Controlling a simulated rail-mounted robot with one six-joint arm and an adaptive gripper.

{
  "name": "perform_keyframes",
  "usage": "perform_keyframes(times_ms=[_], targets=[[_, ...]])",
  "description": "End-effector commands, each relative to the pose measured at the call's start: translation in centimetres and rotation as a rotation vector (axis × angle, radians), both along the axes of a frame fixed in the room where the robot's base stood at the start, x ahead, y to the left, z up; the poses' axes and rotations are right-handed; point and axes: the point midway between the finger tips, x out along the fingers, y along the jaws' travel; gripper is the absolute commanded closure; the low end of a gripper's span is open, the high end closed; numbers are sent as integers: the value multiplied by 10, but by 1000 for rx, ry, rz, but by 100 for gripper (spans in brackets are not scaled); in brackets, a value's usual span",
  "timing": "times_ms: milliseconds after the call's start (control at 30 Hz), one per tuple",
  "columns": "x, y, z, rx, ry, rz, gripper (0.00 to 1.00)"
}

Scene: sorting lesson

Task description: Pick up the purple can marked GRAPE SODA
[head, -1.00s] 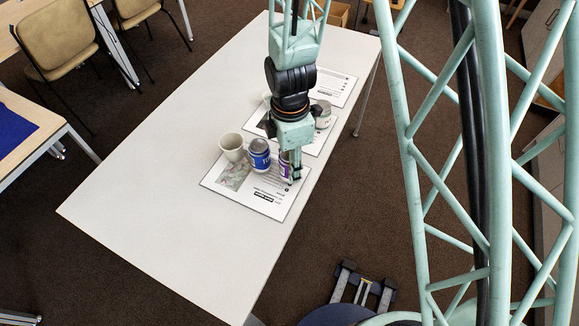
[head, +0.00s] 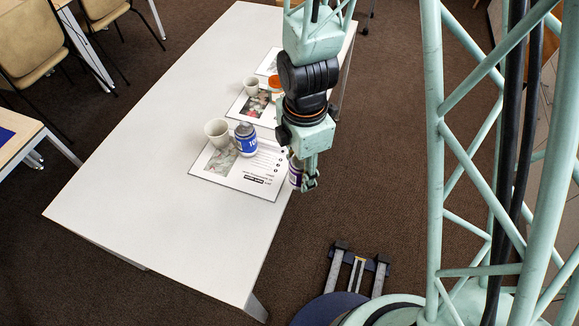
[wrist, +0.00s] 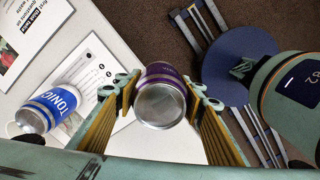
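The purple can (head: 294,174) is between the fingers of my gripper (head: 304,181), mostly hidden behind them in the head view. In the wrist view the purple can (wrist: 160,103) shows a purple side and a bare silver end, with a finger of my gripper (wrist: 161,88) against each side. I cannot read its marking. My gripper is shut on it and holds it clear of the table, near the table's right edge in the head view.
Farther back, another cup (head: 250,86) stands by a second sheet. The white table's (head: 150,190) near left part is clear.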

Motion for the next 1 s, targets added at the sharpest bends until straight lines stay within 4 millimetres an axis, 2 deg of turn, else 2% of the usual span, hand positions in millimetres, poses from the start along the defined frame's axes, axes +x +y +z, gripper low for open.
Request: perform_keyframes(times_ms=[300,1000], targets=[[-11,-17,2,0,-1,1,68],[-13,-18,3,0,0,1,68]])
